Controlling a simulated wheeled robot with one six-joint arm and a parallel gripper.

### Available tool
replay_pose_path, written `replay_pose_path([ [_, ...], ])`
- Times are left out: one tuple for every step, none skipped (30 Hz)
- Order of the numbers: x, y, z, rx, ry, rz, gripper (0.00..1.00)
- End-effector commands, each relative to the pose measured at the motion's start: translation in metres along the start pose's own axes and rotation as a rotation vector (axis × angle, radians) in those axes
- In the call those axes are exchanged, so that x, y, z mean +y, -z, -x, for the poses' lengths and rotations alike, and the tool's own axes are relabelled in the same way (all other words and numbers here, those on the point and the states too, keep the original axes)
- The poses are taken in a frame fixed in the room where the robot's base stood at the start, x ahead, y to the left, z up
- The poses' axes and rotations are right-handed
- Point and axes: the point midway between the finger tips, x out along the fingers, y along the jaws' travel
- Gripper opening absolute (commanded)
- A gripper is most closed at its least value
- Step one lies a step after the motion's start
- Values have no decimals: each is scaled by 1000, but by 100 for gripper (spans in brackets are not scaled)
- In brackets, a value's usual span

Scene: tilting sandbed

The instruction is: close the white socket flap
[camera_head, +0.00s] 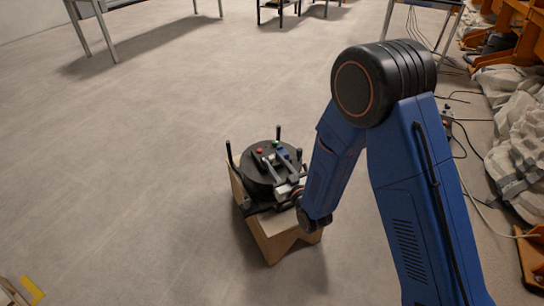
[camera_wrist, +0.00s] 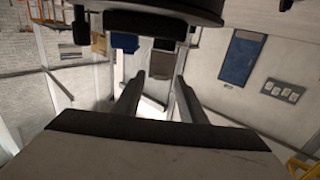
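A round black device (camera_head: 262,172) with small red and green knobs and grey levers sits on top of a wooden stand in the head view. My arm reaches to its right front side, and the wrist covers part of that side. In the wrist view my gripper (camera_wrist: 159,78) shows two dark fingers set apart, with nothing seen held between them. The dark underside of a rounded body (camera_wrist: 165,18), probably the device, crosses the top of the wrist view. I cannot clearly make out the white socket flap in either view, nor its angle.
The wooden stand (camera_head: 270,240) stands on a bare floor. Short black posts rise around the device. Cables, crumpled grey cloth (camera_head: 515,150) and orange frames lie at the right. Tables stand at the back.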

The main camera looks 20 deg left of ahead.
Motion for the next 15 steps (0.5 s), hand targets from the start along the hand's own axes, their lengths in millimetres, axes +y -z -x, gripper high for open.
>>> replay_pose_path([
  [-1,0,2,-1,0,0,38],
  [-1,0,2,-1,0,0,38],
  [-1,0,3,-1,0,0,38],
  [-1,0,3,0,0,0,38],
  [-1,0,3,0,0,0,38],
  [-2,0,4,0,0,0,38],
  [-2,0,4,0,0,0,38],
  [-2,0,4,0,0,0,38],
  [-2,0,4,0,0,0,38],
  [-2,0,4,0,0,0,38],
  [-2,0,4,0,0,0,38],
  [-2,0,4,0,0,0,38],
  [-2,0,4,0,0,0,38],
  [-2,0,4,0,0,0,35],
  [-2,0,4,0,0,0,26],
])
